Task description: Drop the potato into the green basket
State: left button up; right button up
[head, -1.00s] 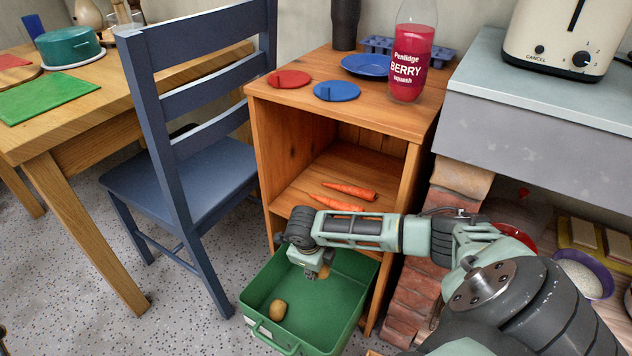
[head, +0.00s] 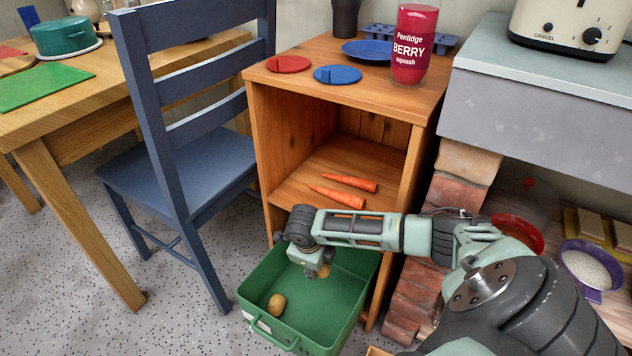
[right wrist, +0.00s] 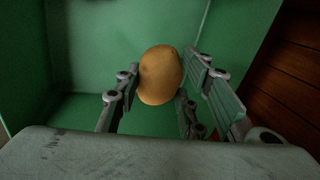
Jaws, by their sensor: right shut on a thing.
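The green basket (head: 338,316) stands on the floor in front of the wooden shelf unit. A brown potato (head: 276,305) lies in its left part. My right gripper (head: 321,273) points down over the basket's inside. It is shut on another potato (right wrist: 160,75), which sits between its fingers in the right wrist view, with the green basket walls behind it. In the head view that held potato (head: 324,271) is mostly hidden by the gripper. My left gripper is not in view.
The shelf unit (head: 258,150) holds carrots (head: 338,196) on its middle shelf and a bottle of berry squash (head: 412,45) on top. A blue chair (head: 178,175) stands to the left. A brick plinth (head: 465,178) is on the right, close to my right arm.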

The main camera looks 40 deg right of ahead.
jog(key=o, duration=1.2)
jog(key=shift+o, duration=0.2)
jog(key=shift+r, duration=0.3)
jog(key=v, duration=0.4)
jog(key=shift+a+r, duration=0.15)
jog(key=shift+r, duration=0.2)
jog(key=s+a, duration=0.4)
jog(key=a, duration=0.7)
jog(key=shift+s+f, duration=0.15)
jog(key=shift+s, duration=0.2)
jog(key=shift+a, duration=0.1)
